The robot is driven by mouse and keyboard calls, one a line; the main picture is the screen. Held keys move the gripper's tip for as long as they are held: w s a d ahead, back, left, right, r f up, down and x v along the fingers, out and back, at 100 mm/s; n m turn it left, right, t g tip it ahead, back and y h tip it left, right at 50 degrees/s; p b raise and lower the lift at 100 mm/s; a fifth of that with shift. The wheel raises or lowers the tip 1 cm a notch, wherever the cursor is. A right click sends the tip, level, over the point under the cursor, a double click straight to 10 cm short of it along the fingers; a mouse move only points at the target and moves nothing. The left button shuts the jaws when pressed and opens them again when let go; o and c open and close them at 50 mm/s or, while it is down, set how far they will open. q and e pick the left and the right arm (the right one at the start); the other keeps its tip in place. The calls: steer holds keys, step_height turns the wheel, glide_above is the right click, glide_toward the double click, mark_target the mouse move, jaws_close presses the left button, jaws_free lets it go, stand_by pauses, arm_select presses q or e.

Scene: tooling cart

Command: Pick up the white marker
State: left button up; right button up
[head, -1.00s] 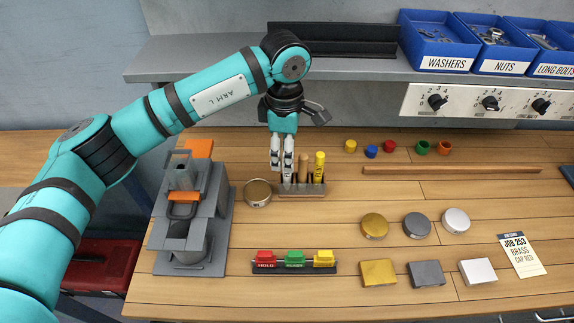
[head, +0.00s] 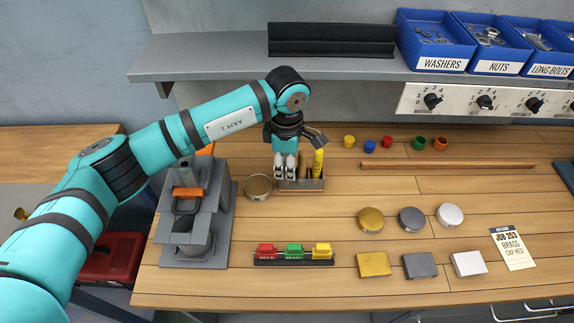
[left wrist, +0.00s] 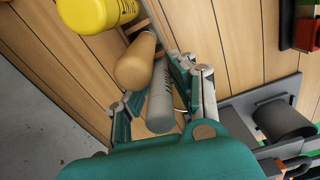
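My left gripper points down over the left end of the rack. In the left wrist view its fingers (left wrist: 156,88) stand apart on either side of the marker, with gaps visible. A wooden-handled tool (left wrist: 136,64) and a yellow marker (left wrist: 94,12) stand beside the white marker in the same rack. My right gripper is not in view.
A round tin (head: 258,186) sits just left of the rack. A grey fixture (head: 222,222) stands further left. A strip of coloured blocks (head: 294,261) lies in front. A wooden rod (head: 440,165) lies to the right. A shelf (head: 205,66) overhangs behind.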

arm_select(q)
jaws_close()
steer(key=shift+r, duration=0.1)
steer(key=shift+r, duration=0.5)
step_height(320, 180, up, 17)
steer(key=b, duration=0.5)
